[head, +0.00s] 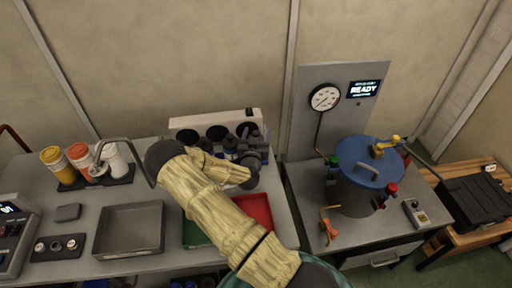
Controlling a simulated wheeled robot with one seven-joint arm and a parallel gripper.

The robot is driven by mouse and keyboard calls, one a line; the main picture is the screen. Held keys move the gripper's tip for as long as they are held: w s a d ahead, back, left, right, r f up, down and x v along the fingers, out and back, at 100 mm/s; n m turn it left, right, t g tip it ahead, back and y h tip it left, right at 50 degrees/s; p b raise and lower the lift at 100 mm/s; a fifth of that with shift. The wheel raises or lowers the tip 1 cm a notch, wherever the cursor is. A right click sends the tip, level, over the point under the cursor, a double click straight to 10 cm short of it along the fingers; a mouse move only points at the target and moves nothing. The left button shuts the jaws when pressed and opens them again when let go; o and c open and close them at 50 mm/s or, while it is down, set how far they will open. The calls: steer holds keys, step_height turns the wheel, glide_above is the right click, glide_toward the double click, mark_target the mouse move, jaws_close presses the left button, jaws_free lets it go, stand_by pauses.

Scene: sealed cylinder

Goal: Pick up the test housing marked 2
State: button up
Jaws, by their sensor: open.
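A pale rack (180,122) stands at the back of the left bench with several dark round pieces or openings in it. No number can be read on any of them, so I cannot tell which is the test housing marked 2. My gripper (252,136) is over the right end of the rack, at the end of my sleeved arm. It is open, but its fingers are small and dark against the dark parts there. The gripper and wrist hide part of the rack's front and right side.
A grey tray (130,229), a red tray (257,209) and a green tray (194,235) lie in front of the rack. Orange, yellow and white bottles (80,160) stand at left. A blue-lidded cylinder (362,162) and a gauge panel (310,78) are at right.

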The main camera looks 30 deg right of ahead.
steer(key=shift+c, duration=0.5)
steer(key=c, duration=1)
steer(key=shift+r, duration=0.1)
steer(key=shift+r+b, duration=0.75)
steer(key=shift+r, duration=4.25)
